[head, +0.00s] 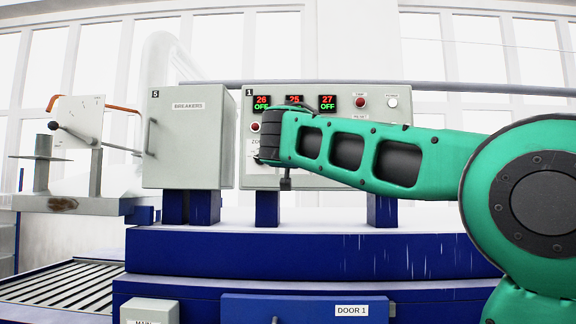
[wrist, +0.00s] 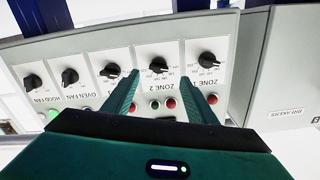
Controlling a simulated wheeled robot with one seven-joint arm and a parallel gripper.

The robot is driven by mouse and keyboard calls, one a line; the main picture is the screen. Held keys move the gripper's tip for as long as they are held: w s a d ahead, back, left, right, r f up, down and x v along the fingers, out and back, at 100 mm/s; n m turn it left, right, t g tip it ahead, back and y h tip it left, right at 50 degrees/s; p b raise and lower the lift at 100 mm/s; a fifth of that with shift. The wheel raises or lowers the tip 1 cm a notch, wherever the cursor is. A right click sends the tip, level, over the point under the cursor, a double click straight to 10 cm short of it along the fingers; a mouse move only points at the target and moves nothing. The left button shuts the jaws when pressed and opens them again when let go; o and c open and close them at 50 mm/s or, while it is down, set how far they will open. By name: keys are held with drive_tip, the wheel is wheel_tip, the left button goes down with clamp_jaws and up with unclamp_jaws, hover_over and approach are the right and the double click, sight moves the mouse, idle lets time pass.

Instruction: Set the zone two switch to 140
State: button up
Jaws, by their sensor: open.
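The zone two switch (wrist: 158,65) is a black rotary knob on a pale plate with a printed scale, labelled ZONE 2, upside down in the wrist view. My gripper (wrist: 160,78) is open, with one green finger on each side of this knob's column in the picture. Nothing is between the fingers that I can see, and I cannot tell whether they touch the panel. The exact number at the knob's pointer is too small to read. In the head view my green arm hides the switch on the control panel (head: 345,96).
The zone 1 knob (wrist: 208,58) and zone 3 knob (wrist: 110,69) flank the switch. The breakers cabinet (head: 187,140) stands left of the panel. Displays read 26 OFF, 25 partly hidden, and 27 OFF.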

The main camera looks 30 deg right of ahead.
drive_tip(key=x, duration=0.9)
drive_tip(key=c, duration=1.1)
drive_tip(key=shift+o, duration=0.2)
drive_tip(key=shift+a, duration=0.15)
